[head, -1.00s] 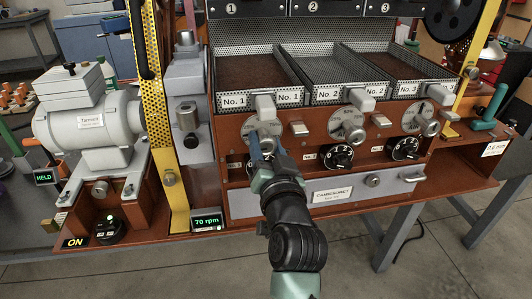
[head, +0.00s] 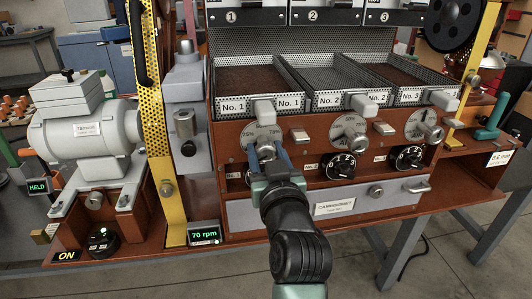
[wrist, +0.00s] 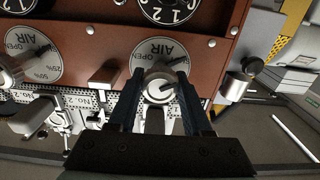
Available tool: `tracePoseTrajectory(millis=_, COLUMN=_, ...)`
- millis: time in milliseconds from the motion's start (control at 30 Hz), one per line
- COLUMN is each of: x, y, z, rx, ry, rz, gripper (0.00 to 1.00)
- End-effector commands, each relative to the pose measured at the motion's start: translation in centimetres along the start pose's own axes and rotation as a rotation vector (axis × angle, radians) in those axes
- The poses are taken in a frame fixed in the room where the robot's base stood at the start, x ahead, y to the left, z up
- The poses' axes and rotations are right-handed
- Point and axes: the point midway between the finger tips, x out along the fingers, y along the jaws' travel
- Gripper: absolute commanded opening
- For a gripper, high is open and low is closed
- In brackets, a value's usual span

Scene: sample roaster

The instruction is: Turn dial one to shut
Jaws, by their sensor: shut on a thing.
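Dial one is a round white AIR plate (head: 264,132) below the No. 1 tray, on the brown front panel. Its metal knob (wrist: 160,86) sits between my two dark fingers in the wrist view, where the plate (wrist: 160,53) appears upside down. My gripper (head: 264,155) reaches it from below and is shut on the knob, with a finger on each side. The 25% and 75% marks show above the gripper in the head view. The gripper hides the lower part of the dial, and I cannot read which mark the knob points to.
Two similar AIR dials (head: 349,130) (head: 420,124) stand to the right. Black numbered knobs (head: 340,166) (head: 408,158) sit below them. A yellow perforated post (head: 160,130) stands left.

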Motion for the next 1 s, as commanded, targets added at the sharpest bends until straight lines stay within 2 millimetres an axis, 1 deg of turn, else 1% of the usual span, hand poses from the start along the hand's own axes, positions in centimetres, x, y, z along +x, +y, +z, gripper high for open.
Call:
tracePoseTrajectory(millis=233, x=0.0, y=0.0, z=0.1, rx=-0.003, ry=-0.002, rz=0.001, gripper=0.0)
tracePoseTrajectory(millis=267, x=0.0, y=0.0, z=0.1, rx=-0.003, ry=-0.002, rz=0.001, gripper=0.51)
tracePoseTrajectory(millis=400, x=0.0, y=0.0, z=0.0, rx=-0.002, ry=-0.001, rz=0.001, gripper=0.76)
tracePoseTrajectory(millis=433, x=0.0, y=0.0, z=0.0, rx=-0.002, ry=-0.001, rz=0.0, gripper=0.78)
tracePoseTrajectory(millis=767, x=-0.2, y=0.0, z=0.0, rx=0.0, ry=0.0, rz=0.001, gripper=0.78)
tracePoseTrajectory(millis=867, x=-1.0, y=0.1, z=0.1, rx=0.0, ry=-0.002, rz=0.001, gripper=0.78)
tracePoseTrajectory(millis=967, x=-2.5, y=0.1, z=0.0, rx=0.0, ry=-0.001, rz=0.003, gripper=0.78)
tracePoseTrajectory(millis=1000, x=-3.2, y=0.1, z=0.0, rx=0.0, ry=-0.001, rz=0.003, gripper=0.78)
